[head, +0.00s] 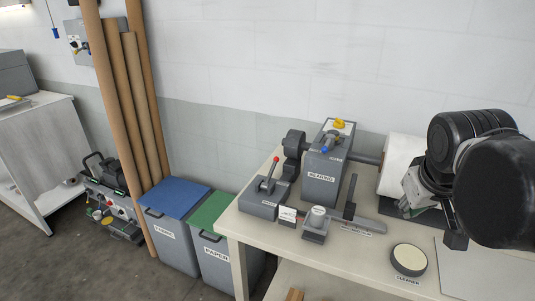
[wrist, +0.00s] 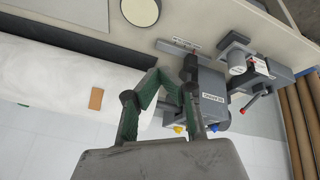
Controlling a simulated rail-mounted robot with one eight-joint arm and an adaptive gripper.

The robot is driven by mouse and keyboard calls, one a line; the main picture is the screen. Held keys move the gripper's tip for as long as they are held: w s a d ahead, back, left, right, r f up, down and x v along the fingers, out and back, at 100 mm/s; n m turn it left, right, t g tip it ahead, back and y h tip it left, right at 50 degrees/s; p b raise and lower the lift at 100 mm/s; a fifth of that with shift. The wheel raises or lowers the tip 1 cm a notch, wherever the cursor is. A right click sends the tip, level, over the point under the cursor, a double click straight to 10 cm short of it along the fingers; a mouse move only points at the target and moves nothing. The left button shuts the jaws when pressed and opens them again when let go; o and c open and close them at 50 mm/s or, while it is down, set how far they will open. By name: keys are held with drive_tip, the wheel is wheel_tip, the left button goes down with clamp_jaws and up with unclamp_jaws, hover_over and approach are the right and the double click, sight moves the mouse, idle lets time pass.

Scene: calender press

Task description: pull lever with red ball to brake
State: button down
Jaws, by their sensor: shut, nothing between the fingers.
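The lever with the red ball (head: 276,159) stands on a small grey box (head: 262,198) at the left end of the table. The lever leans up and to the right in the head view. The red ball also shows in the wrist view (wrist: 242,111), right of my gripper and apart from it. My gripper (wrist: 161,80) has green finger links and is shut and empty. In the head view my arm is at the right, far from the lever; the fingertips are hard to make out there.
The grey bearing housing (head: 322,180), with blue and yellow knobs on top, stands between the lever and my arm. The cleaner pad (head: 408,260) lies near the front edge. A white roll (head: 398,163) is behind.

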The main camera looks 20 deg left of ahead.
drive_tip(key=w+a+r+n+g+h+p, duration=0.1)
drive_tip(key=w+a+r+n+p, duration=0.15)
drive_tip(key=w+a, duration=0.65)
drive_tip(key=w+a+r+n+h+p, duration=0.1)
drive_tip(key=w+a+n+p, duration=0.3)
drive_tip(key=w+a, duration=0.55)
drive_tip(key=a+f+n+p, duration=0.2)
drive_tip(key=a+f, duration=0.2)
drive_tip(key=a, duration=0.8)
drive_tip(key=a+f+n+h+p, duration=0.1)
drive_tip(key=a+f+n+p, duration=0.2)
drive_tip(key=a, duration=0.9)
drive_tip(key=shift+w+a+f, duration=0.25)
drive_tip(key=shift+a+f, duration=0.15)
drive_tip(key=shift+f, duration=0.05)
